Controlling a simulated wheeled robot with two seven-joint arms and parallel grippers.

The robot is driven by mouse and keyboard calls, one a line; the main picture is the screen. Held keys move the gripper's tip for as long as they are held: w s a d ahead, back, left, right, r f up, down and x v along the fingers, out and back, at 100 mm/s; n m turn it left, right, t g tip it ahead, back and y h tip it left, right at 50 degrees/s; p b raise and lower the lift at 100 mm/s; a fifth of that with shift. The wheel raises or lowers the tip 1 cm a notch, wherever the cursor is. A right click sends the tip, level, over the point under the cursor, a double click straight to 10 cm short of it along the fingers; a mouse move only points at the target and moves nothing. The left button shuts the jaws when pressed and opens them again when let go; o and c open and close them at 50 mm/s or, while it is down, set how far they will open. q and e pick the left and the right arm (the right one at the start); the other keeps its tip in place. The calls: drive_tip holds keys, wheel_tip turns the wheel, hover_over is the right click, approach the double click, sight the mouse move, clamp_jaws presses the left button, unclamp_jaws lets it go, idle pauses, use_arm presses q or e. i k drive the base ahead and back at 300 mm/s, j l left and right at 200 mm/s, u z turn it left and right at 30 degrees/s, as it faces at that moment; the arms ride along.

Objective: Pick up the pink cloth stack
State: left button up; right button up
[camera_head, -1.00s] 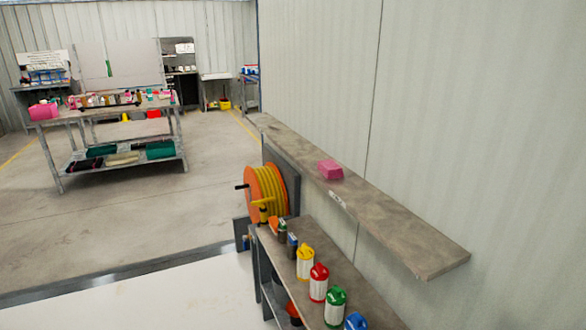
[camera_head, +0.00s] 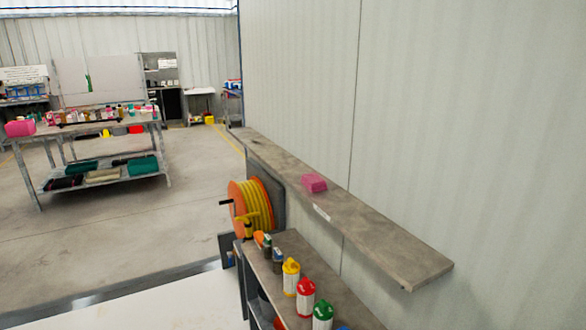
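A small pink cloth stack (camera_head: 313,183) lies on the long grey wall shelf (camera_head: 385,240), near the middle of its length. A second pink stack or block (camera_head: 20,128) sits at the left end of the far workbench; I cannot tell exactly what it is. Neither of my grippers shows in the head view, so no contact with either pink thing is seen.
Below the shelf, a bench (camera_head: 338,304) holds yellow (camera_head: 290,278), red (camera_head: 305,298) and green (camera_head: 322,317) bottles. An orange and yellow hose reel (camera_head: 252,204) hangs beside it. The far workbench (camera_head: 95,130) is cluttered. Open floor (camera_head: 130,225) lies between.

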sight(313, 181)
drive_tip(key=i+j+z, duration=0.35)
drive_tip(key=j, duration=0.3)
drive_tip(key=i+j+z, duration=0.2)
drive_tip(key=j, duration=0.15)
drive_tip(key=j+z, duration=0.15)
drive_tip(key=j, duration=0.25)
